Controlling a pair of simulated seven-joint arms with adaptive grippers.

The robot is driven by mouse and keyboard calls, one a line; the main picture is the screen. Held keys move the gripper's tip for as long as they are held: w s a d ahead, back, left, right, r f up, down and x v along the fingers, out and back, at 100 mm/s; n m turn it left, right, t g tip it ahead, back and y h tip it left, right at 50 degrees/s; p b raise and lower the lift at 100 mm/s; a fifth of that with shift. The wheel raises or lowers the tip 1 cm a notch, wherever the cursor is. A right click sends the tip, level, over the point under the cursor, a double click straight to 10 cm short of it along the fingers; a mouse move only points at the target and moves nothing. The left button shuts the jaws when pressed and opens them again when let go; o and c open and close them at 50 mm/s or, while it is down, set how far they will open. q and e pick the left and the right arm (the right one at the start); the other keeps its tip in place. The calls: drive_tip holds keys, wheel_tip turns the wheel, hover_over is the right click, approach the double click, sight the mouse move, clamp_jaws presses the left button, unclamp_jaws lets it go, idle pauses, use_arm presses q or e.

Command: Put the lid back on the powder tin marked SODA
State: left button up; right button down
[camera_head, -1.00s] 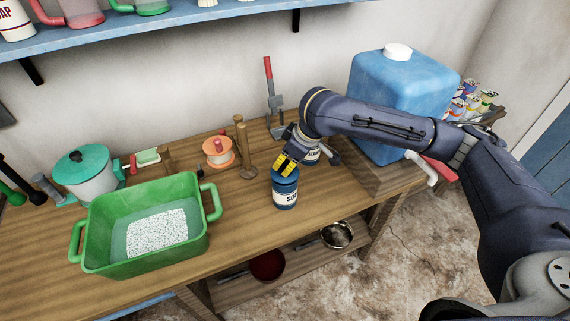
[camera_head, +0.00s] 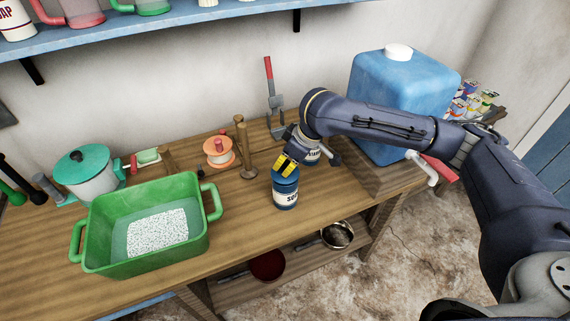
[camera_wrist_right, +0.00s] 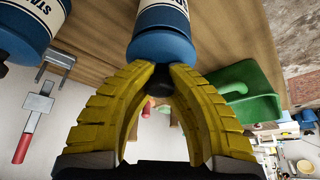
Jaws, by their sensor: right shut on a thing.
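The powder tin marked SODA (camera_head: 285,199), blue with a white label only partly readable, stands upright near the bench's front edge. Its blue lid (camera_wrist_right: 162,47) with a dark knob (camera_wrist_right: 160,78) is at the tin's top; I see no clear gap, but cannot tell if it is fully seated. My right gripper (camera_head: 285,167) is above the tin, its yellow fingers shut on the lid's knob; they also show in the right wrist view (camera_wrist_right: 160,85). My left gripper is not in view.
A second blue tin, its label starting STA (camera_wrist_right: 25,28), stands close behind the SODA tin. A green tub (camera_head: 100,250) of white granules is at left. A blue water container (camera_head: 400,90) stands at right.

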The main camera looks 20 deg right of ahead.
drive_tip(key=shift+f, duration=0.1)
idle(0.8)
drive_tip(key=c, duration=0.8)
unclamp_jaws()
drive_tip(key=shift+o, duration=0.2)
drive_tip(key=shift+r, duration=3.5)
drive_tip(key=shift+c, duration=0.4)
clamp_jaws()
drive_tip(key=shift+f, duration=2.55)
